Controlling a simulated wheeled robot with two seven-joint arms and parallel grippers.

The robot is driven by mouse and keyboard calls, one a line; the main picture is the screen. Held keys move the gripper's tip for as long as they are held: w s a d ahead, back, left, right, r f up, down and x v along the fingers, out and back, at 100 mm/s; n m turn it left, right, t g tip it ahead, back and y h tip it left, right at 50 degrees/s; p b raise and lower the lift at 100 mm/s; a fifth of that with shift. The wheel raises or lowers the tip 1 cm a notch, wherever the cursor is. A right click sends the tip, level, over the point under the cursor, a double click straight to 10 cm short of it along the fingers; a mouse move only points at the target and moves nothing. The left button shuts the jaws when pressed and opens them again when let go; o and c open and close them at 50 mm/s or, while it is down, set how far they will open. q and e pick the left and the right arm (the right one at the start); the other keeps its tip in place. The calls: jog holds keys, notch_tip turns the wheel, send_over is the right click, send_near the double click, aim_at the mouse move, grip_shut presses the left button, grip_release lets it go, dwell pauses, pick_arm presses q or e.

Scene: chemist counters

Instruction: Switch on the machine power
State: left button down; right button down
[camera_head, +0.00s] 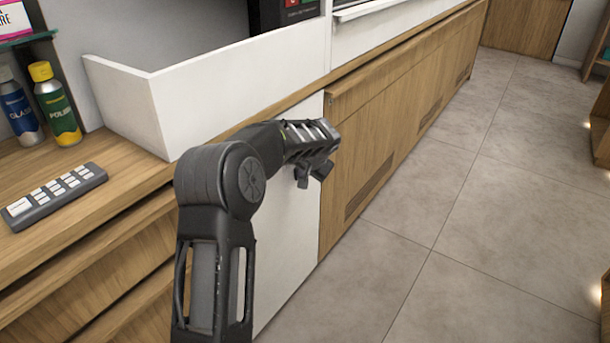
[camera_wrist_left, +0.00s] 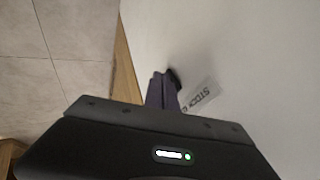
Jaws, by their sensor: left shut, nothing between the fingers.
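My left gripper (camera_head: 314,172) is in front of the white cabinet panel (camera_head: 288,235), close to the edge of the wooden front. It is shut and empty. No power switch is clearly visible. My right gripper is not in view.
A grey keypad (camera_head: 55,195) lies on the wooden counter (camera_head: 120,168) at left, near a yellow-capped bottle (camera_head: 55,105) and a blue bottle (camera_head: 20,112). A white upright panel (camera_head: 235,75) borders the counter. The tiled floor (camera_head: 460,215) at right is clear.

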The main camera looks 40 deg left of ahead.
pick_arm(q)
jog(key=shift+a+f, duration=0.1)
jog(key=shift+a, duration=0.15)
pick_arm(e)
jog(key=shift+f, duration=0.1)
pick_arm(q)
jog(key=shift+r+p, duration=0.4)
jog(key=shift+r, duration=0.45)
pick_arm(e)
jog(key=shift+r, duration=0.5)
